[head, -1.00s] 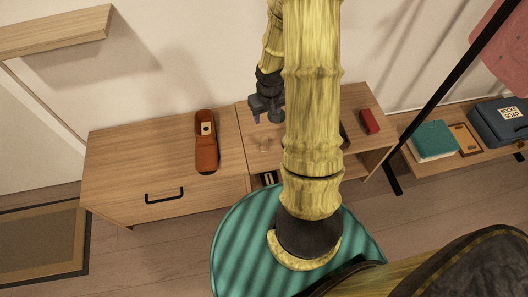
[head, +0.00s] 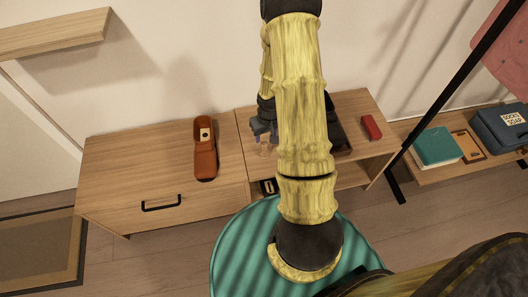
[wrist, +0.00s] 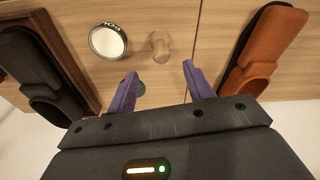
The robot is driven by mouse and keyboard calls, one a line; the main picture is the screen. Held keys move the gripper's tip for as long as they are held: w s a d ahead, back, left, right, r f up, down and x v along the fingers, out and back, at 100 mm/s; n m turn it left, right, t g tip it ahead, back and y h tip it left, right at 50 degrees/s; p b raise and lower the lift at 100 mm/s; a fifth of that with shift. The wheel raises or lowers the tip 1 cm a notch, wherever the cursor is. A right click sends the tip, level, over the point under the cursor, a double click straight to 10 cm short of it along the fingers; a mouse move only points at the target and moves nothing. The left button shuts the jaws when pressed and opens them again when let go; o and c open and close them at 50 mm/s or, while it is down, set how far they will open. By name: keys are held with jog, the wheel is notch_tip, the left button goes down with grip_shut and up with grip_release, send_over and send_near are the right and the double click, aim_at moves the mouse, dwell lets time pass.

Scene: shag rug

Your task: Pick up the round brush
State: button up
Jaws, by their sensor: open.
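A small pale wooden piece with a rounded end, which looks like the round brush (wrist: 160,46), stands on the wooden cabinet top (wrist: 215,55) in the wrist view. My gripper (wrist: 160,72) is open, its two purple fingers apart and empty. The brush lies just beyond the fingertips, roughly in line with the gap and not visibly touched. In the head view my gripper (head: 264,136) is low over the right part of the cabinet, partly behind my arm. I cannot make the brush out clearly there.
A round tin (wrist: 108,41) stands left of the brush. A red block (head: 371,127) sits at the cabinet's right.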

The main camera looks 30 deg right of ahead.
aim_at(265, 143)
jog(key=shift+w+f+b, duration=0.15)
jog(key=shift+f, duration=0.85)
jog(key=shift+w+f+b, duration=0.1)
jog(key=shift+f+b, duration=0.05)
jog(key=shift+f, duration=0.8)
jog(key=f, duration=0.2)
jog(key=w+f+b, duration=0.1)
jog(key=f, duration=0.2)
jog(key=shift+w, duration=0.1)
jog(key=c, duration=1.1)
notch_tip(265, 143, up, 10)
jog(key=shift+p, duration=1.05)
